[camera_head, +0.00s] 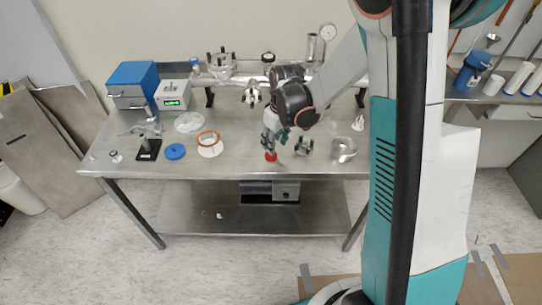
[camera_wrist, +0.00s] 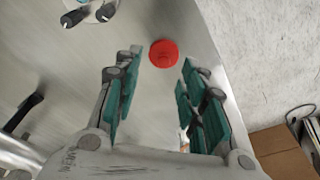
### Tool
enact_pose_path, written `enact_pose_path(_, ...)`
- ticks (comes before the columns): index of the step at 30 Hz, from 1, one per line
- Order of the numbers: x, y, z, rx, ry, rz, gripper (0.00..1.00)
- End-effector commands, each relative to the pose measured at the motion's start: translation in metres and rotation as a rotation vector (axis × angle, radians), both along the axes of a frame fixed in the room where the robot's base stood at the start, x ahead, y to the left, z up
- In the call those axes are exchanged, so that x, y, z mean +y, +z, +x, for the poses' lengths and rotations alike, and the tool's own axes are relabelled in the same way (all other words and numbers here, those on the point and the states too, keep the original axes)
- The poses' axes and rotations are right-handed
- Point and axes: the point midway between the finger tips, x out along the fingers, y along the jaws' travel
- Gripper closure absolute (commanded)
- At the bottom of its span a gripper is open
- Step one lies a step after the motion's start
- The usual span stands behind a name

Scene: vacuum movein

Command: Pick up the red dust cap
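The red dust cap (camera_head: 271,156) lies on the steel table close to its front edge. In the wrist view the red cap (camera_wrist: 164,53) is a round disc lying on the tabletop, just beyond the fingertips and between their lines. My gripper (camera_head: 273,138) is over the table, directly above and behind the cap in the head view. In the wrist view my gripper (camera_wrist: 160,75) is open, with its teal finger pads apart and nothing between them. I cannot tell the exact height of the fingertips above the cap.
The table's front edge (camera_head: 225,178) runs close by the cap. A clamp-like metal fitting (camera_head: 304,147) and a metal cup (camera_head: 343,149) stand to the right. A blue disc (camera_head: 175,151) and a ring on a white disc (camera_head: 209,144) lie to the left. Bare tabletop surrounds the cap.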

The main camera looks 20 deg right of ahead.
Motion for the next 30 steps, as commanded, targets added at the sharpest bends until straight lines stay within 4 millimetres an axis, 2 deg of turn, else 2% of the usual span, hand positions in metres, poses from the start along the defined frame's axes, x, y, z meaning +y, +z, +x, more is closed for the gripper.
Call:
enact_pose_path(9, 0.008, -0.043, 0.004, 0.000, 0.000, 0.000, 0.62)
enact_pose_path(17, 0.009, -0.047, 0.005, 0.000, 0.000, 0.000, 0.62)
enact_pose_path(21, 0.009, -0.047, 0.005, 0.000, 0.000, 0.000, 0.79)
enact_pose_path(27, 0.009, -0.047, 0.005, 0.000, 0.000, 0.000, 0.95)
enact_pose_path(30, 0.009, -0.047, 0.005, 0.000, 0.000, 0.000, 0.97)
